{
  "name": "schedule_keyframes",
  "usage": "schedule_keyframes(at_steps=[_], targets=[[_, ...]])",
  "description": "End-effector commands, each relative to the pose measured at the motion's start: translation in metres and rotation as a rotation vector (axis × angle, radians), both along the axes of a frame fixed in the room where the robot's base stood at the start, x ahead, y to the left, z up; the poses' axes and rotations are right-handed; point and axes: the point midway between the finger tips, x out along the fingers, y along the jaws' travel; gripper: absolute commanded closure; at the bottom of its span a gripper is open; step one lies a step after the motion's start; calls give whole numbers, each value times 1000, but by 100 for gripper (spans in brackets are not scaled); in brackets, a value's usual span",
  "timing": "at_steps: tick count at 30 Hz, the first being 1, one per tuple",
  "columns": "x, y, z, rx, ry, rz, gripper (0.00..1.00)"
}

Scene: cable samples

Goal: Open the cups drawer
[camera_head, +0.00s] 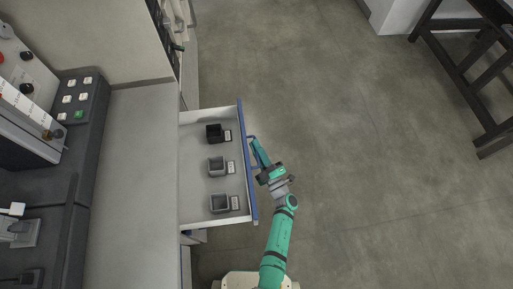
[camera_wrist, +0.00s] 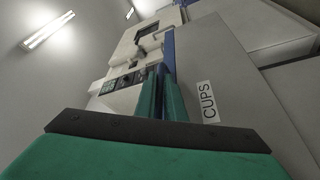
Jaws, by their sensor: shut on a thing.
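The cups drawer (camera_head: 206,184) stands pulled out from the cabinet under the grey worktop in the head view. Its blue-edged front (camera_head: 250,190) faces right. Inside are a black cup (camera_head: 214,131) and two grey cups (camera_head: 216,164) (camera_head: 219,202), each beside a small label. My gripper (camera_head: 252,141) is at the outer side of the drawer front, near its far end, shut on the drawer's handle, which is mostly hidden. In the wrist view the fingers (camera_wrist: 163,98) reach to the blue edge, beside the "CUPS" label (camera_wrist: 208,101) on the grey front.
The grey worktop (camera_head: 125,180) with machines and a button panel (camera_head: 75,98) lies left of the drawer. Open concrete floor (camera_head: 370,170) is clear to the right. A black frame table (camera_head: 480,70) stands at the far right.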

Motion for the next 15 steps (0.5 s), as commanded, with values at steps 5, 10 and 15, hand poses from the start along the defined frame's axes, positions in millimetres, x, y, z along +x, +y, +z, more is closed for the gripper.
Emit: schedule_keyframes(at_steps=[5, 10, 15], targets=[[0, 0, -1, 0, 1, 3, 100], [0, 0, -1, 0, 1, 3, 100], [0, 1, -1, 0, 1, 3, 83]])
